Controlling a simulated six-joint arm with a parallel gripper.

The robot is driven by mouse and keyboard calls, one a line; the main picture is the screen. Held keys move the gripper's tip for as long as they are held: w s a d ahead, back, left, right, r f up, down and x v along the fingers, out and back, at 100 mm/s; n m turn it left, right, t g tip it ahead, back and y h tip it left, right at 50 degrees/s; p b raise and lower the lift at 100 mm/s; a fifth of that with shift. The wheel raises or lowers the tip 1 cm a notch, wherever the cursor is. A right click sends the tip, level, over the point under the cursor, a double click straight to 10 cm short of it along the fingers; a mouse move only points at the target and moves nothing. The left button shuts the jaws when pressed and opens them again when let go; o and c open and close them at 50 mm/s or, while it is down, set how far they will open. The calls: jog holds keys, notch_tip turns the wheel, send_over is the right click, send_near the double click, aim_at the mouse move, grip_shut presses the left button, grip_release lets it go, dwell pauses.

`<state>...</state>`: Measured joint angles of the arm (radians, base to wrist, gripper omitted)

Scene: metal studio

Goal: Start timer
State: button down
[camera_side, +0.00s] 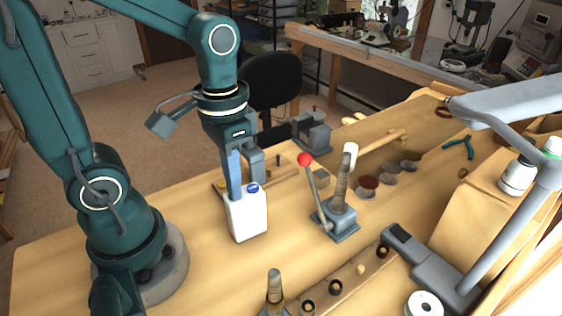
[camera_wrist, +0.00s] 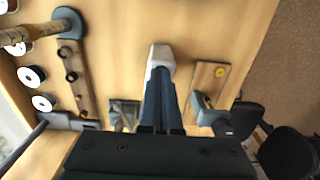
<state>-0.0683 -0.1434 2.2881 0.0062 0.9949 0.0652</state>
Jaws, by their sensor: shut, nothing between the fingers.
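The timer looks to be the white upright box (camera_side: 248,218) on the wooden bench, with a round blue button (camera_side: 253,188) on its top right. It also shows in the wrist view as a white block (camera_wrist: 160,54) just beyond the fingertips. My gripper (camera_side: 235,196) points down with its blue-grey fingers shut and empty. In the side view the fingertips overlap the left part of the timer's top, beside the blue button, and hide that part. I cannot tell if they touch it. In the wrist view the closed fingers (camera_wrist: 160,72) reach the white block's near edge.
A lever with a red knob (camera_side: 305,159) stands right of the timer. A grey device (camera_side: 257,165) stands close behind my fingers. The bench left of the timer is clear.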

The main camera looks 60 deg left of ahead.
jog(key=shift+f, duration=0.7)
notch_tip(320, 180, up, 9)
dwell(0.4)
jog(key=shift+r, duration=0.1)
dwell(0.3)
